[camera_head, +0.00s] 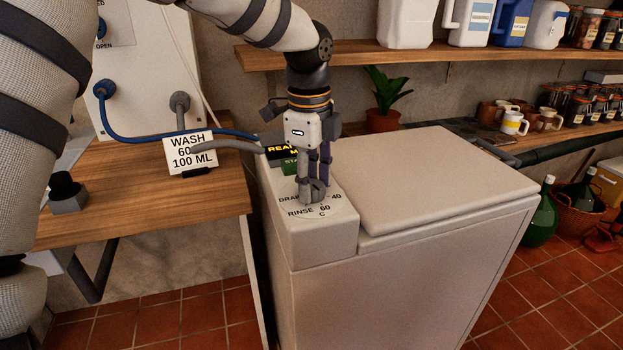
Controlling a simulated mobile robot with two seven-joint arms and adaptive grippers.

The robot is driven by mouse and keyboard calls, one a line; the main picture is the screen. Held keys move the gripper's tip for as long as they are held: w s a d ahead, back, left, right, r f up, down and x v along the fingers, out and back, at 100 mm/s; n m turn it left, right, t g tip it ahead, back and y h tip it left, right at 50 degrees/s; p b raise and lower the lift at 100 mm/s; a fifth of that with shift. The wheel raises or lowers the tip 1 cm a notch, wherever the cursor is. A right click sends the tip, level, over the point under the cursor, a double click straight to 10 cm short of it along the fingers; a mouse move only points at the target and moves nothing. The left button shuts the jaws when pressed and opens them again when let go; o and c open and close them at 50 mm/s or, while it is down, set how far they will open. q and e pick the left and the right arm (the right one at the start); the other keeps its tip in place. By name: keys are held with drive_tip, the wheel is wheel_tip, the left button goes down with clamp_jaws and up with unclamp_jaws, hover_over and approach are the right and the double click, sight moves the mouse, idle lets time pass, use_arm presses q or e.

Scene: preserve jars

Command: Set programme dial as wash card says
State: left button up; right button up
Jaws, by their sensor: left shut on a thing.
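The wash card (190,152) stands on the wooden counter at the left. It reads "WASH", "60" and "100 ML", and a grey hose crosses part of the middle line. The programme dial's printed face (333,208) is on top of the white washing machine (400,262), at its left front. I can read "RINSE", "40", "60", "C" and part of "DRAIN". My left gripper (312,192) points down over the dial, shut on its knob. The fingers hide the knob and its pointer, so I cannot tell its setting. My right gripper is not in view.
A dark display (279,151) and a green start button (290,167) sit behind the dial, partly covered by my gripper. The machine's closed lid (450,178) is clear. A blue hose (135,136) runs behind the card. A wooden shelf (350,56) with jugs hangs above.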

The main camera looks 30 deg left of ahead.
use_arm(q)
drive_tip(key=shift+f, duration=0.1)
drive_tip(key=o, duration=1.2)
drive_tip(key=r, duration=1.2)
drive_tip(key=shift+s, duration=0.35)
